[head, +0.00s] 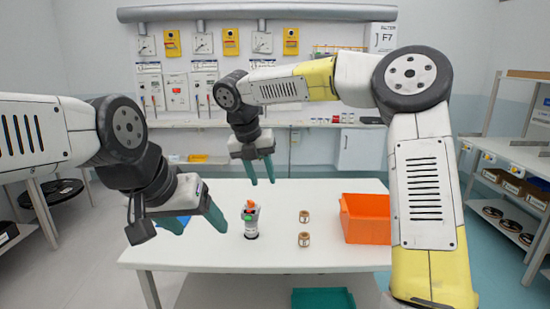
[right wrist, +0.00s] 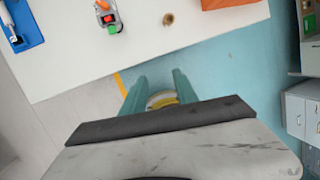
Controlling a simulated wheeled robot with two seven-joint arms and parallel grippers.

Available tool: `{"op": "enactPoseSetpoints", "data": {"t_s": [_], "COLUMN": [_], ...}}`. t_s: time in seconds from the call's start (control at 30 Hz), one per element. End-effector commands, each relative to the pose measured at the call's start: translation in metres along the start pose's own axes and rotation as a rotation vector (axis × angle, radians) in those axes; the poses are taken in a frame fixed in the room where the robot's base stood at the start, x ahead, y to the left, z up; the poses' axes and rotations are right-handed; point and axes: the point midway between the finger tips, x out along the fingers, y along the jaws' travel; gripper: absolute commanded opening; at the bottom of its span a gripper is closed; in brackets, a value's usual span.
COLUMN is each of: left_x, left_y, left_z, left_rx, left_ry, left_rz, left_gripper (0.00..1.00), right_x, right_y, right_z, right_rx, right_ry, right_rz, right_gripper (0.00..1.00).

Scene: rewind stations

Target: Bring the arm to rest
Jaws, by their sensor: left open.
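My left gripper (head: 195,222) is open and empty at the left edge of the white table (head: 330,191), its teal fingers pointing down and right. My right gripper (head: 262,172) hangs above the far side of the table with its fingers pointing down. In the right wrist view its two teal fingers (right wrist: 160,92) stand apart with nothing gripped between them. My right arm is bent high across the right of the head view and hides part of the back and right side.
On the table are a white device with orange and green parts (head: 251,222), two small brown spools (head: 304,240), an orange bin (head: 364,220) and a blue tray (right wrist: 22,28). A teal bin (head: 323,299) is low at the table's front. Shelves (head: 520,150) stand right.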

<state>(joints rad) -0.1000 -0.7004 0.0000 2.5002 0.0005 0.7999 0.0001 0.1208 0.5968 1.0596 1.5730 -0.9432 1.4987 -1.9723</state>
Motion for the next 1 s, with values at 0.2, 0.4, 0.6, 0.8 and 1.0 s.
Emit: {"op": "enactPoseSetpoints", "data": {"t_s": [0.2,0.4,0.6,0.8,1.0], "left_x": [0.0,0.0,0.0,0.0,0.0], "left_y": [0.0,0.0,0.0,0.0,0.0], "left_z": [0.0,0.0,0.0,0.0,0.0], "left_rx": [0.0,0.0,0.0,0.0,0.0], "left_ry": [0.0,0.0,0.0,0.0,0.0], "left_rz": [0.0,0.0,0.0,0.0,0.0], "left_gripper": [0.71,0.71,0.71,0.71,0.71], "right_x": [-0.018,-0.027,-0.034,-0.036,-0.035], "right_y": [-0.056,-0.114,-0.165,-0.195,-0.205], "right_z": [-0.052,-0.1,-0.15,-0.194,-0.216], "right_rx": [0.565,1.19,1.882,2.534,2.9], "right_ry": [-0.035,-0.028,0.06,0.299,0.559], "right_rz": [-0.048,-0.009,0.121,0.307,0.42], "right_gripper": [0.35,0.35,0.35,0.35,0.35]}}
